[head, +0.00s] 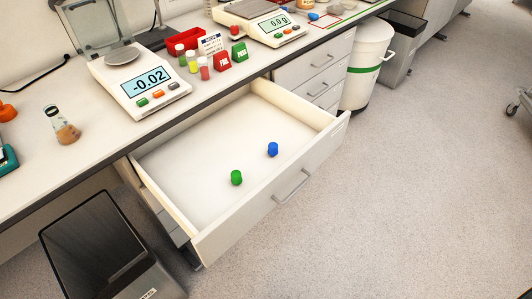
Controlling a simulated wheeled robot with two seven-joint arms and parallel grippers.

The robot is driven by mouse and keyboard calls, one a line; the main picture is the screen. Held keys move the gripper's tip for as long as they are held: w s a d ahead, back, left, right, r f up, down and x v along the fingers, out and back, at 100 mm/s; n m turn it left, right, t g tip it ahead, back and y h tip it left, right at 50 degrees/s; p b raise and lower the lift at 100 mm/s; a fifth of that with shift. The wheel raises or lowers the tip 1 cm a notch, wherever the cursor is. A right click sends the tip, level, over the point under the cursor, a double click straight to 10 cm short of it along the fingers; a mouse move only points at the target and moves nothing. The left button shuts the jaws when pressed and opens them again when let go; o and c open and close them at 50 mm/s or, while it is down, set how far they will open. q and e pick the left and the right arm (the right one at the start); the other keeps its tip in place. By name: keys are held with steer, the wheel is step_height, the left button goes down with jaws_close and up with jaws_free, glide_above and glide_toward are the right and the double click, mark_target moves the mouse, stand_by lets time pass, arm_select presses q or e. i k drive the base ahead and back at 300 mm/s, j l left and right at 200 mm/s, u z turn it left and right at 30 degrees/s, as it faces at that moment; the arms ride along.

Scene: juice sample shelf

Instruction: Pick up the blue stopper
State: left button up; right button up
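The blue stopper (272,149) stands inside the open white drawer (190,221), right of the drawer's middle. It is apart from the drawer walls. Neither of my grippers shows in the head view.
The bench above the drawer holds a balance (139,83) reading -0.02, small vials (192,62), a red tray (194,41) and a flask (63,126). A dark bin (100,250) stands on the floor left of the drawer. A white bin (367,65) stands beyond it.

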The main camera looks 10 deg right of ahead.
mark_target(273, 151)
steer(key=i+l+u, duration=0.1)
steer(key=l+u, duration=0.25)
steer(key=l, duration=0.9)
steer(key=l+u, duration=0.3)
steer(key=l, duration=1)
